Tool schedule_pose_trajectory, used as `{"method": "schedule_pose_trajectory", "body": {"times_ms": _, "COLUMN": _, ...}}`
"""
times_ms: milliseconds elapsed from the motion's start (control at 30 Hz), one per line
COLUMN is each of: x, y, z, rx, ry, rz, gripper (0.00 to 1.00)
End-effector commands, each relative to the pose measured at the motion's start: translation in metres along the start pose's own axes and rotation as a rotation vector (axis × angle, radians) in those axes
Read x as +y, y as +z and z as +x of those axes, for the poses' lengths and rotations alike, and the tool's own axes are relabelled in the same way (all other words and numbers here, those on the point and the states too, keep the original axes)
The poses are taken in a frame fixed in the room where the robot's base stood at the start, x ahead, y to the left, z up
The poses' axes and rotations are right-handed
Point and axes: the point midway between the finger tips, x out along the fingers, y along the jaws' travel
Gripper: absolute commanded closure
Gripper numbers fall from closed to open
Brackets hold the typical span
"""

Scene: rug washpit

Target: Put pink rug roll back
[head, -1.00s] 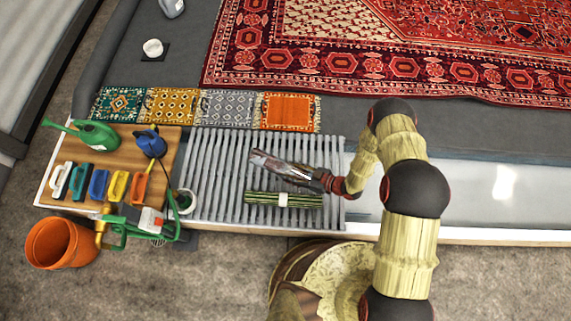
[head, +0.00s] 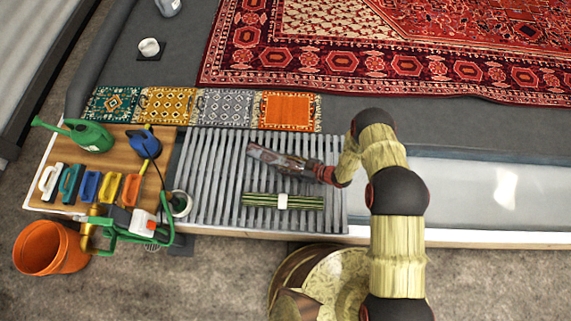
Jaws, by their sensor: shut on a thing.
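A dull pinkish-brown roll, seemingly the pink rug roll (head: 266,155), is held above the slatted grey rack (head: 212,190). My gripper (head: 302,166) is shut on it, with the arm reaching in from the right. The roll points to the upper left, and my gripper hides its right end. A green striped roll with a pale band (head: 305,202) lies on the rack just below it in the picture. The exact gap between the held roll and the slats cannot be told.
Four small rugs, teal, yellow, grey and orange (head: 287,110), lie along the rack's far edge. A wooden board (head: 120,150) at left holds a green watering can (head: 88,135) and several brushes. An orange bucket (head: 45,248) stands on the floor. The rack's left part is clear.

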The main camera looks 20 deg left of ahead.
Motion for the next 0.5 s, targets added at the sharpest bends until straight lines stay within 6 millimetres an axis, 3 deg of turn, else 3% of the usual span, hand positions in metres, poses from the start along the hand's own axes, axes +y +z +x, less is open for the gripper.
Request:
{"method": "schedule_pose_trajectory", "body": {"times_ms": 400, "x": 0.0024, "y": 0.0045, "z": 0.0029, "rx": 0.004, "ry": 0.002, "rz": -0.003, "gripper": 1.0}}
{"method": "schedule_pose_trajectory", "body": {"times_ms": 433, "x": 0.0016, "y": 0.0059, "z": 0.0029, "rx": 0.002, "ry": 0.002, "rz": -0.002, "gripper": 0.55}}
{"method": "schedule_pose_trajectory", "body": {"times_ms": 500, "x": 0.0016, "y": 0.0056, "z": 0.0028, "rx": 0.002, "ry": 0.002, "rz": -0.002, "gripper": 0.51}}
